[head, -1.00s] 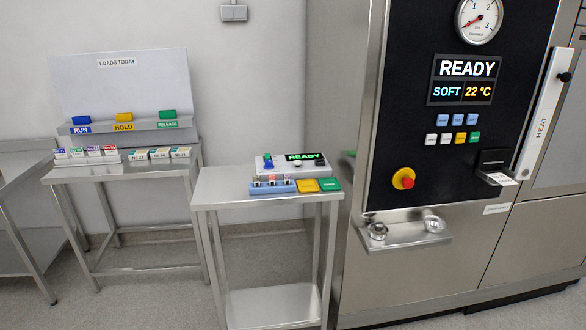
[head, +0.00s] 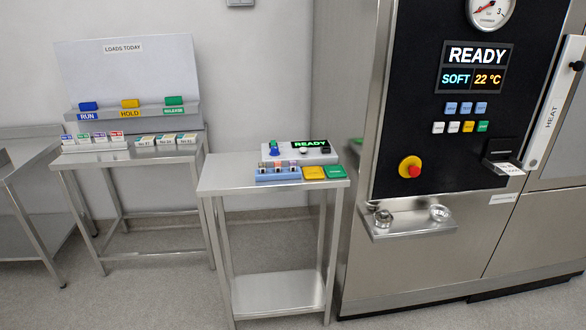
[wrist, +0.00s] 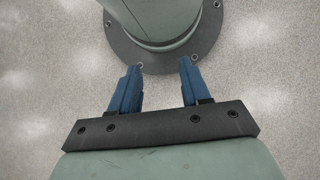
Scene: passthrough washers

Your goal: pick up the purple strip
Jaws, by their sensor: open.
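A blue rack (head: 277,174) on the small middle table holds a few small upright pieces. One at its right end (head: 293,166) looks faintly purple, but it is too small to tell whether it is the purple strip. My gripper (wrist: 160,66) shows only in the wrist view. Its two blue fingers are apart with nothing between them, over the floor and near my own round base. It is away from the rack and does not show in the head view.
Beside the rack are a yellow block (head: 314,173), a green block (head: 336,172) and a grey READY box (head: 318,158). A left table (head: 100,157) holds several labelled boxes. A steel machine (head: 410,270) with a protruding shelf (head: 408,232) stands right.

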